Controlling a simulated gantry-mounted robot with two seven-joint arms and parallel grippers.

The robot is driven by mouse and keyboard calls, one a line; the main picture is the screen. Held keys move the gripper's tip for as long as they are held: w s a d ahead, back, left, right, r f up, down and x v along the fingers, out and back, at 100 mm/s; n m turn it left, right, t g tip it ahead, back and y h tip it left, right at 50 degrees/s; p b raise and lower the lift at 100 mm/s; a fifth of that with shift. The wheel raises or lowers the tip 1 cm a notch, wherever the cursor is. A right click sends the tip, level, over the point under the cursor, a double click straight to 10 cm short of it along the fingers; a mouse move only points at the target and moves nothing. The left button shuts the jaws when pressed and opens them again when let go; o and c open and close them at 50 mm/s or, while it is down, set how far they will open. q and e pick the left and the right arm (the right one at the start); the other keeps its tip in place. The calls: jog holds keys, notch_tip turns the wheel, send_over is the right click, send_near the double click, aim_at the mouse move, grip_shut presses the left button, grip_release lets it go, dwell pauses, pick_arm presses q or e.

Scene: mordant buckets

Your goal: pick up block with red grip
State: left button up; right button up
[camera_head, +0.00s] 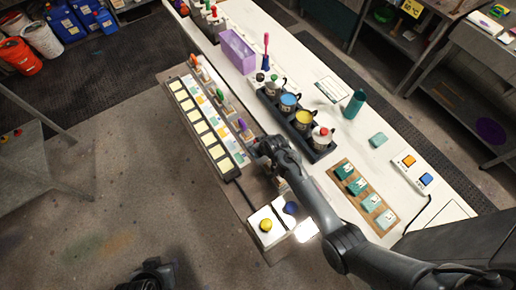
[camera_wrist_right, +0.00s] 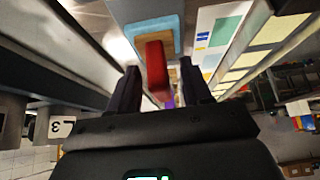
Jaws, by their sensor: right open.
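The red grip (camera_wrist_right: 157,68) stands out from a block (camera_wrist_right: 170,24) with light blue edges and a tan face in the right wrist view. My right gripper (camera_wrist_right: 160,88) is open, with one dark finger on each side of the red grip; I cannot tell whether they touch it. In the head view my right gripper (camera_head: 264,150) is over the near end of the row of gripped blocks, and the arm hides the red-grip block there. A dark part of mine, probably my left gripper (camera_head: 153,275), is at the bottom left, away from the bench; its jaws are unclear.
Blocks with green (camera_head: 227,110) and purple grips (camera_head: 242,125) stand in the row beside a strip of pale yellow panels (camera_head: 200,125). A black rack (camera_head: 318,152) of pots is just right. A box with yellow and blue buttons (camera_head: 280,224) sits at the near end.

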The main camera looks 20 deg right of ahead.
jog(key=shift+w+f, duration=0.1)
jog(key=shift+f, duration=0.1)
grip_shut()
dwell(0.4)
jog(key=shift+r, duration=0.15)
